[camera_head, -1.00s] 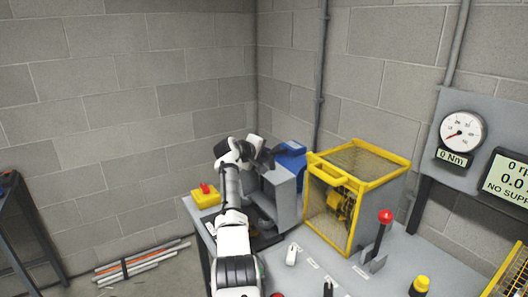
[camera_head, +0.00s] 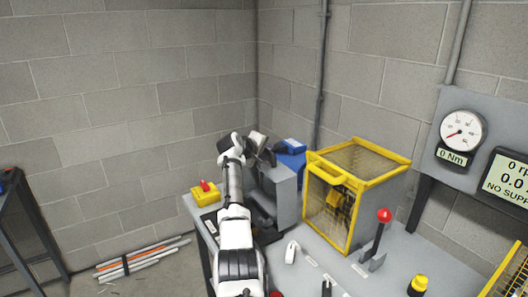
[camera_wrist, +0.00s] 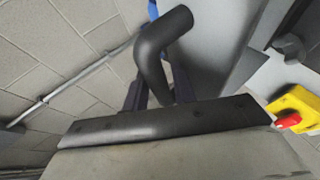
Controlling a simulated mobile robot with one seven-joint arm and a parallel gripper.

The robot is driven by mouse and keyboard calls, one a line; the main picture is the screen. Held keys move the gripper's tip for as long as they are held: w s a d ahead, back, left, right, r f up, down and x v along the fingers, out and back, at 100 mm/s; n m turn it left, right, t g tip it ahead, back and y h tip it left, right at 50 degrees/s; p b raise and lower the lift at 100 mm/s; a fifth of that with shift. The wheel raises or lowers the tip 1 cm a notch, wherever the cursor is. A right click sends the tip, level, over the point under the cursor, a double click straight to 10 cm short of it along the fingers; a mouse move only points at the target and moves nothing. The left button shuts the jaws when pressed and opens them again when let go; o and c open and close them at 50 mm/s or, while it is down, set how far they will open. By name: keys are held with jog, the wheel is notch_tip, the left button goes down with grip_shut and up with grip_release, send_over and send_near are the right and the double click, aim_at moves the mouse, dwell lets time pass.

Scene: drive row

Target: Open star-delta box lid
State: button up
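The star-delta box appears to be the grey box (camera_head: 286,192) at the back left corner of the bench; my arm covers its left side, and I cannot tell how far its lid stands open. My gripper (camera_head: 264,155) is at the box's upper left. In the wrist view a black bent handle (camera_wrist: 152,55) stands in front of a grey panel (camera_wrist: 215,45). The dark fingers of my gripper (camera_wrist: 158,92) show on either side of the handle's lower end. Whether they press on it is hidden.
A yellow box with a red switch (camera_head: 206,193) sits left of my arm. A blue object (camera_head: 291,150) is behind the grey box. A yellow mesh cage (camera_head: 352,195) and a red-knobbed lever (camera_head: 384,217) stand to the right. Pipes (camera_head: 140,258) lie on the floor.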

jog(key=b+v, duration=0.5)
jog(key=v, duration=0.8)
jog(key=shift+s+r, duration=0.2)
jog(key=shift+s, duration=0.15)
jog(key=shift+a, duration=0.1)
